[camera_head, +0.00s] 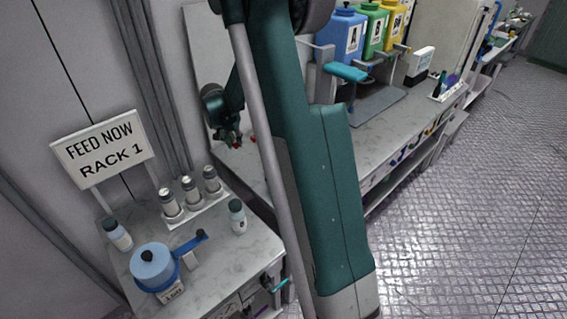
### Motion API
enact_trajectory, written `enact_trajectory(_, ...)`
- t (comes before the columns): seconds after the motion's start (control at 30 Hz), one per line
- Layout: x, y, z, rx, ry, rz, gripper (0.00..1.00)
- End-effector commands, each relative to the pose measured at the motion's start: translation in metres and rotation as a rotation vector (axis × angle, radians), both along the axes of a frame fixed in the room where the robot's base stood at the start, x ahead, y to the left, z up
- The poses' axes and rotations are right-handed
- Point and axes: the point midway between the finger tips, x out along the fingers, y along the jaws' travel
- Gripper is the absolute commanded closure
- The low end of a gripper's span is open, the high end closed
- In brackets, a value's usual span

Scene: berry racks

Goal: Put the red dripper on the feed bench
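My gripper (233,138) is at the left end of the long grey bench (245,163), low near its top and close to the wall. A small red thing (237,142) shows at its fingertips. It may be the red dripper, but it is too small to tell, and I cannot tell whether the fingers are closed on it. Another small red spot (253,138) shows just right of it, beside my arm. My arm hides the middle of the bench. The long bench carries the feed tanks, though no label in view names it the feed bench.
Blue (341,35), green (373,28) and yellow (394,24) tanks stand on the long bench. A white box (419,62) is right of them. The small table (235,258) front left holds bottles (238,217), a blue pot (152,267) and a rack sign (103,150). Floor is clear at right.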

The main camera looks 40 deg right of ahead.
Motion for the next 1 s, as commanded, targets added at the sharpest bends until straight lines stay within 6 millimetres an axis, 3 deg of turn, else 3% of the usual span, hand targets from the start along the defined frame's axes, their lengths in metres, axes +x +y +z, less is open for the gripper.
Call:
enact_trajectory(0.2,-0.038,-0.05,0.014,-0.001,-0.001,-0.035,0.86)
enact_trajectory(0.4,-0.059,-0.076,0.019,-0.002,0.0,-0.05,0.86)
enact_trajectory(0.6,-0.068,-0.085,0.02,-0.002,-0.001,-0.056,0.86)
enact_trajectory(1.0,-0.068,-0.085,0.018,-0.002,-0.001,-0.056,0.86)
